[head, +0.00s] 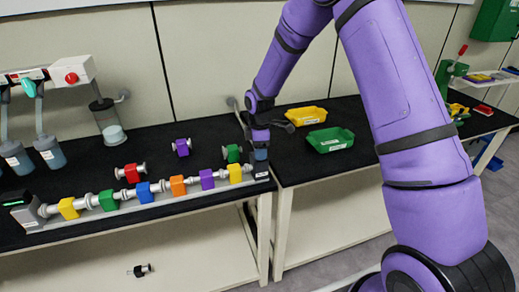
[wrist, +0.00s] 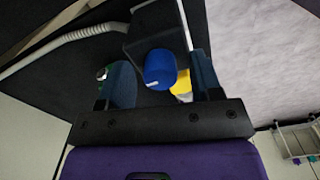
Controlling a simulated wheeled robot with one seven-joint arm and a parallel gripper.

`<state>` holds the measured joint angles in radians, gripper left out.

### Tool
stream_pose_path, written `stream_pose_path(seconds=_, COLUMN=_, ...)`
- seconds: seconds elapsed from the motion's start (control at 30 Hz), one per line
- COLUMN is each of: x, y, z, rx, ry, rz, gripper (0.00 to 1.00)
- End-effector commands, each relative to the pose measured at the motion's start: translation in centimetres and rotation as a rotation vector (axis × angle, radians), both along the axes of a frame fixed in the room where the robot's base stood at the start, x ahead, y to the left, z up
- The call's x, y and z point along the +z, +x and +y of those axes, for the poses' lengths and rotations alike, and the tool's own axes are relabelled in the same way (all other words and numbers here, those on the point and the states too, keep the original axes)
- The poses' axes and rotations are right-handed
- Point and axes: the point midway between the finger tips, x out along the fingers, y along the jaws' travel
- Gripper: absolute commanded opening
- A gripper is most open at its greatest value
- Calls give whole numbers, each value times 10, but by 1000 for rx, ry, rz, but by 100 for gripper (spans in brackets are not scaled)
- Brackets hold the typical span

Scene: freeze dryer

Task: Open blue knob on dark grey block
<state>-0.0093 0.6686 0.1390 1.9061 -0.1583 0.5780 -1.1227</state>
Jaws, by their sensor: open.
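In the wrist view a blue knob (wrist: 160,68) with a short white mark sits on the dark grey block (wrist: 150,22). My gripper (wrist: 163,80) is open. One finger is to the left of the knob and one to the right, with a visible gap on the left; I cannot tell whether the right finger touches it. In the head view my gripper (head: 259,152) points down at the right end of the left bench, and it hides the knob and most or all of the block.
A manifold with several coloured valve blocks (head: 145,192) runs along the bench front. A loose green block (head: 232,153) stands just left of my gripper. Yellow (head: 306,116) and green (head: 331,139) trays lie to the right. A pale hose (wrist: 65,42) passes left of the block.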

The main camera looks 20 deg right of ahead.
Motion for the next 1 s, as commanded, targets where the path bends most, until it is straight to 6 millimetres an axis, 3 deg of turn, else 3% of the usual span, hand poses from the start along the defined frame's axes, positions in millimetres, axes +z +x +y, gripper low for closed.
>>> stream_pose_path(seconds=0.3, x=-2, y=0, z=0, rx=0, ry=0, rz=-1, gripper=57)
stream_pose_path(seconds=0.5, x=-2, y=0, z=0, rx=0, ry=0, rz=-1, gripper=11)
stream_pose_path(seconds=1.0, x=-1, y=0, z=0, rx=-113, ry=1, rz=-1, gripper=10)
